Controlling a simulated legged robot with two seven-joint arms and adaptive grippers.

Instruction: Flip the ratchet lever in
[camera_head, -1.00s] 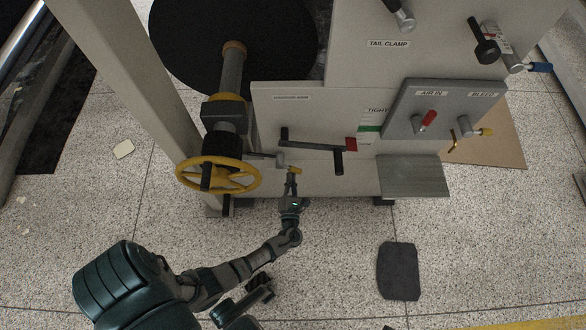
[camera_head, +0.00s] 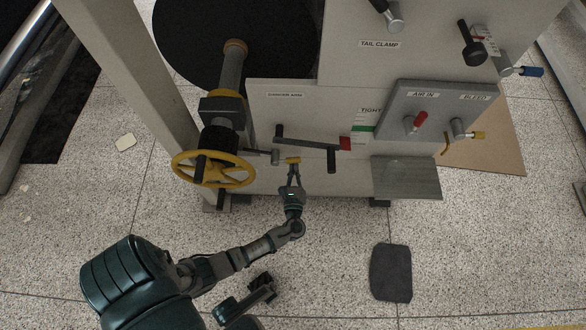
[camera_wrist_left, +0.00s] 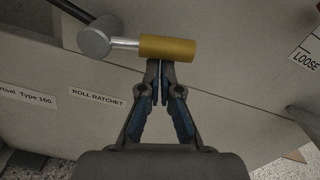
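The ratchet lever is a short silver rod with a yellow grip (camera_wrist_left: 168,47), joined to a grey round hub (camera_wrist_left: 95,41) near the "ROLL RATCHET" label (camera_wrist_left: 97,97). The yellow grip also shows in the head view (camera_head: 293,160), low on the pale machine panel. My left gripper (camera_head: 292,171) is just below the grip. In the left wrist view its fingertips (camera_wrist_left: 160,66) are together with only a thin slit between them, at the grip's lower edge. They hold nothing; whether they touch the grip is unclear.
A black bar with a red end (camera_head: 344,143) and a dark handle (camera_head: 331,160) sits right of the lever. A yellow handwheel (camera_head: 213,170) is to the left. A grey shelf plate (camera_head: 407,178) juts out at right. A dark mat (camera_head: 391,272) lies on open floor.

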